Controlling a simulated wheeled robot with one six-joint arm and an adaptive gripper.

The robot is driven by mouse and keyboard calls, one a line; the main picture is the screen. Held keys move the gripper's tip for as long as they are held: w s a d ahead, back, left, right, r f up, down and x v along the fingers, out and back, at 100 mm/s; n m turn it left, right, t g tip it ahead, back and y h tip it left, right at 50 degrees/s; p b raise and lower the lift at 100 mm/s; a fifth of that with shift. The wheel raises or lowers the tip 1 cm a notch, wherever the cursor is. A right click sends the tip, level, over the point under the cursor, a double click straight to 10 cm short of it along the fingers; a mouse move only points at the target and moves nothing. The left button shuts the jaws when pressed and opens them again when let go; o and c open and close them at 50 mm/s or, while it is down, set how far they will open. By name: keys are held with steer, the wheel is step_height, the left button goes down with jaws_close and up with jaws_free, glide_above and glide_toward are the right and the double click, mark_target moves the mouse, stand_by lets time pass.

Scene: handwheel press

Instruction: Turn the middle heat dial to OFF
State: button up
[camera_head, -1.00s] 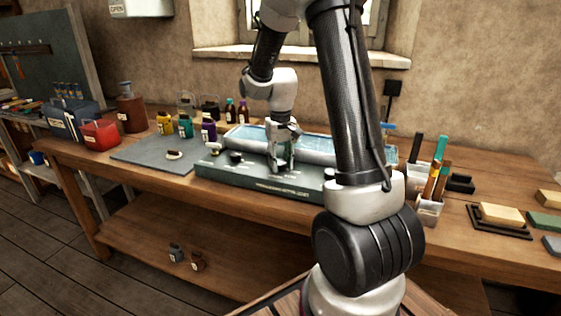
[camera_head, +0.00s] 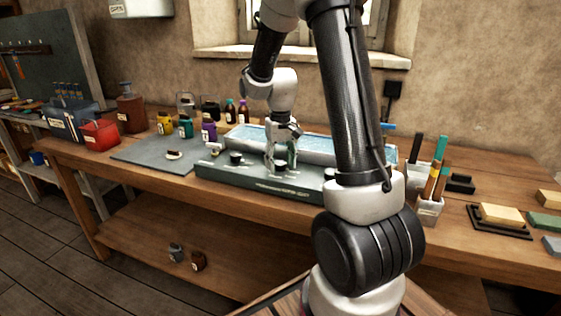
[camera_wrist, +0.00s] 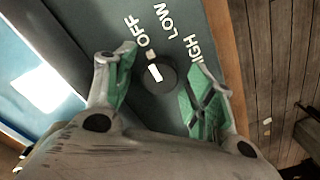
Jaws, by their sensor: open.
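The middle heat dial (camera_wrist: 164,84) is a dark round knob on the grey-green heater panel. In the wrist view its white pointer mark lies on the side toward the word OFF (camera_wrist: 140,32), close to a small pale square. LOW and HIGH are printed further round. My gripper (camera_wrist: 157,75) is open, with one green-padded finger on each side of the dial; I see gaps between pads and dial. In the head view my gripper (camera_head: 282,150) is over the middle of the panel (camera_head: 225,178), which carries the dial (camera_head: 281,171) in front of a long water tray.
The left dial (camera_head: 236,158) and the right dial (camera_head: 329,173) sit on the same panel. The water tray (camera_head: 240,141) is directly behind. Bottles stand at the back left; a pencil holder (camera_head: 428,210) stands right of my arm. The grey mat (camera_head: 140,152) is mostly clear.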

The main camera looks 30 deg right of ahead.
mark_target(281, 162)
step_height(281, 162, up, 12)
stand_by(0.4)
steer(key=shift+f, duration=0.1)
stand_by(0.3)
steer(key=s+a+r+t, duration=0.2)
steer(key=s+r, duration=0.1)
steer(key=s, duration=0.9)
steer(key=s+a+r+n+t, duration=0.1)
steer(key=s+a+r+t, duration=0.1)
steer(key=s, duration=0.9)
steer(key=shift+s+a+r, duration=0.35)
steer(key=shift+a+r, duration=0.1)
steer(key=shift+a, duration=0.15)
